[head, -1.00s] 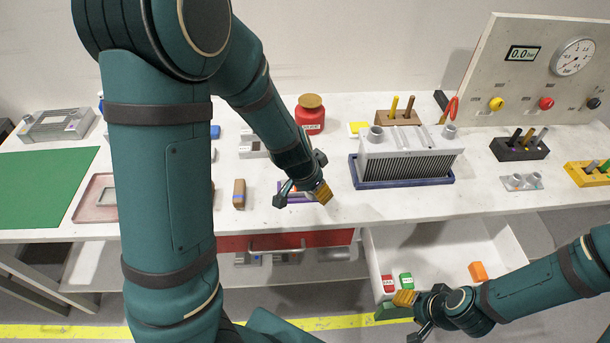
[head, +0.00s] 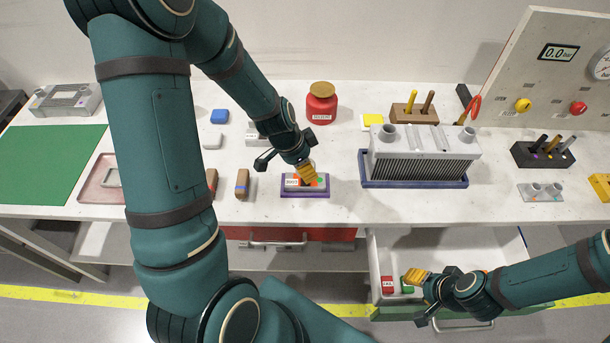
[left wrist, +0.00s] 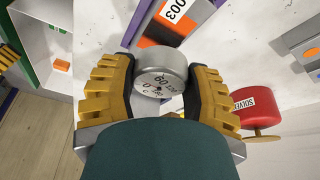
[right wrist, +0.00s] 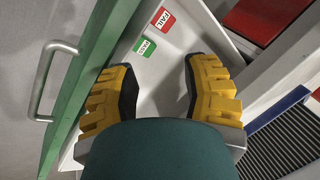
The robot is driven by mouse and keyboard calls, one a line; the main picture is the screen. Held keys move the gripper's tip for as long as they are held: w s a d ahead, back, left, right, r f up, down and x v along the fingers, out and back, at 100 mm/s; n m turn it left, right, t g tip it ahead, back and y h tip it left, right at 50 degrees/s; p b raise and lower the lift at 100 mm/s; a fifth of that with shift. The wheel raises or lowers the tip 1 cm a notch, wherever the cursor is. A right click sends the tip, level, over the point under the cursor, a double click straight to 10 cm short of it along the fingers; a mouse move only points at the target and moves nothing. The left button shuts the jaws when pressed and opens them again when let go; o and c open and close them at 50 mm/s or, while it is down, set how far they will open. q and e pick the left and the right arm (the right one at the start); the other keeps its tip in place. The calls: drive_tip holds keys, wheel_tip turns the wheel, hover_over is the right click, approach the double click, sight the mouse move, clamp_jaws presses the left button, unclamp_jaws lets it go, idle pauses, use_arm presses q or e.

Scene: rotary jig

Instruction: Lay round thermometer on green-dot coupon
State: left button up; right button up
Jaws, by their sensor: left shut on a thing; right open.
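My left gripper (head: 308,173) is shut on the round thermometer (left wrist: 161,70), a silver cylinder with a white dial seen in the left wrist view. The gripper is over or just beside a purple-edged tray (head: 305,195) on the bench. A coupon with a white label (head: 291,183), an orange-red patch and a green dot (head: 320,180) lies in that tray. Part of it shows beyond the thermometer in the left wrist view (left wrist: 173,20). Whether the thermometer touches it I cannot tell. My right gripper (head: 416,280) is open and empty above the open drawer.
A red solvent jar (head: 321,105) stands behind the tray. A finned grey block (head: 424,155) in a blue tray is to the right. Brown blocks (head: 242,183) lie to the left. The open drawer (head: 480,250) holds red FAIL (right wrist: 163,20) and green PASS (right wrist: 146,46) pieces.

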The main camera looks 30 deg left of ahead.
use_arm(q)
wheel_tip(320, 180, down, 4)
drive_tip(key=shift+r+b, duration=0.1)
drive_tip(key=shift+b, duration=0.35)
drive_tip(key=shift+w, duration=0.1)
drive_tip(key=shift+f, duration=0.25)
drive_tip(key=o, duration=1.2)
drive_tip(key=shift+c, duration=0.2)
